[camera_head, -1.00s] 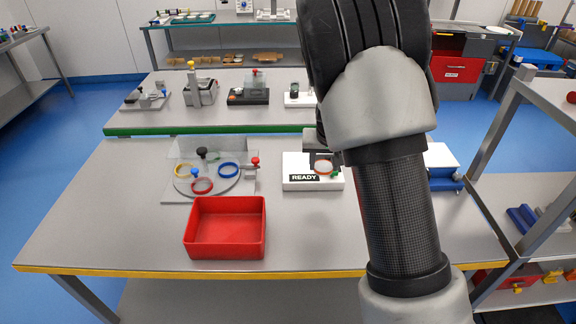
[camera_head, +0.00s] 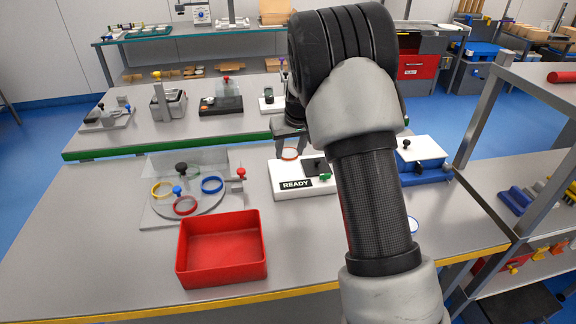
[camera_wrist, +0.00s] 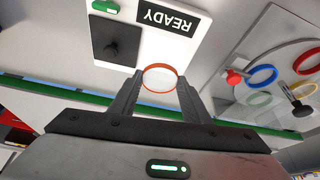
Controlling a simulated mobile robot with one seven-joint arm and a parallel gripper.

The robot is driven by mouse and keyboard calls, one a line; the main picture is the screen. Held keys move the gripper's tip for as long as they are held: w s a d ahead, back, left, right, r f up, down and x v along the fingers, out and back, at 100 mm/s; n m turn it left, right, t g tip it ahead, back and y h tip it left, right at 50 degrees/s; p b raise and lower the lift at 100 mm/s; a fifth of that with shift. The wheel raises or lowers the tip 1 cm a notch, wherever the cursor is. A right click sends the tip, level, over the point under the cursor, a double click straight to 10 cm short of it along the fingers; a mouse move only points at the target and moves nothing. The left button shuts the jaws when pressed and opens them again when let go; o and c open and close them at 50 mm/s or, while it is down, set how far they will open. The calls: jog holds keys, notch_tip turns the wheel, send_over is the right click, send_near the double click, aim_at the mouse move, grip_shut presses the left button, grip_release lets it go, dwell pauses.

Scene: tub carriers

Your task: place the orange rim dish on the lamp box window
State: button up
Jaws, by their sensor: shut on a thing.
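My gripper (camera_head: 290,143) is shut on the orange rim dish (camera_head: 290,154), a clear disc with an orange edge. In the wrist view the dish (camera_wrist: 160,78) sits level between the fingertips. The lamp box (camera_head: 287,193) is white with a READY label. Its dark square window (camera_head: 314,167) lies right of the dish in the head view, and left of it in the wrist view (camera_wrist: 117,40). A small black knob-like part shows on the square. The dish appears held above the box's label side, off the window; its exact height is unclear.
A round clear stand (camera_head: 205,199) with yellow, blue and red rim dishes and upright knobs is left of the box. A red bin (camera_head: 222,249) stands in front. A blue-and-white device (camera_head: 424,160) is at right. My arm hides part of the table.

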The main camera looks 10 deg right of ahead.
aim_at(290, 161)
jog(key=shift+f+b, duration=0.35)
jog(key=shift+f, duration=2.45)
jog(key=o, duration=0.8)
jog(key=shift+r, duration=0.1)
jog(key=shift+c, duration=0.2)
